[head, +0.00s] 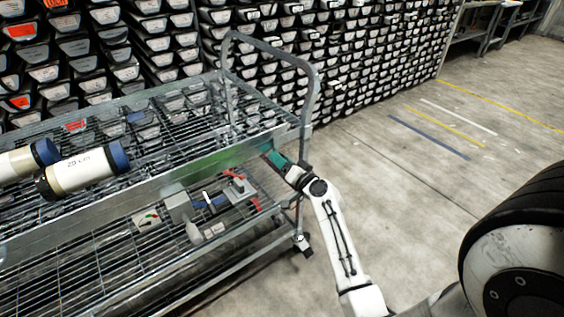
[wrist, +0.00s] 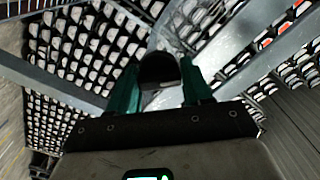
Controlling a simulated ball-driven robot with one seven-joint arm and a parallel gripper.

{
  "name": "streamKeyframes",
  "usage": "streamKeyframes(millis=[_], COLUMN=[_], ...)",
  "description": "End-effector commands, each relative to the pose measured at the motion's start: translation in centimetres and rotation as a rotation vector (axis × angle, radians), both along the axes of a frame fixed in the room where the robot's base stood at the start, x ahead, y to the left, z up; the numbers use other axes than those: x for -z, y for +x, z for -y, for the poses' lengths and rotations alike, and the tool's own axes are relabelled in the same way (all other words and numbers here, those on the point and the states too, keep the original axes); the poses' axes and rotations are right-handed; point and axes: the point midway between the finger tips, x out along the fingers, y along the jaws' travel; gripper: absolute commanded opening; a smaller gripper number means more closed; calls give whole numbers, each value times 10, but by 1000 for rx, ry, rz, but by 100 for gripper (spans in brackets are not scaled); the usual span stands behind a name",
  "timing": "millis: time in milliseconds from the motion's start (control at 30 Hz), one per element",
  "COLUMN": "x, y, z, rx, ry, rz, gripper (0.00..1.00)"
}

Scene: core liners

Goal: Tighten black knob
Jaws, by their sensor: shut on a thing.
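The black knob (wrist: 160,69) shows in the wrist view as a dark rounded shape between my two teal fingers. My gripper (wrist: 159,84) is shut on it, with one finger on each side. In the head view, my gripper (head: 273,154) is at the right end of the metal cart (head: 150,183), just beneath its upper rail. The knob cannot be made out in the head view. How far the knob is turned cannot be told.
Two white core liners (head: 85,170) with blue and black ends lie on the cart's upper mesh shelf. Grey equipment (head: 180,207) sits on the lower shelf. The cart's upright handle (head: 313,100) stands close beside my gripper. Racks of trays (head: 370,60) line the back; floor at right is clear.

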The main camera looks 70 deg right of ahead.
Motion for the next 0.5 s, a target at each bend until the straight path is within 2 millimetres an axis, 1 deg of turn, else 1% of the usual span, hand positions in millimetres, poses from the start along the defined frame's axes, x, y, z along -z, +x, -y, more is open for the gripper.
streamKeyframes(millis=[500], x=[1], y=[-2], z=[2], rx=[2], ry=[412], rz=[252], gripper=[19])
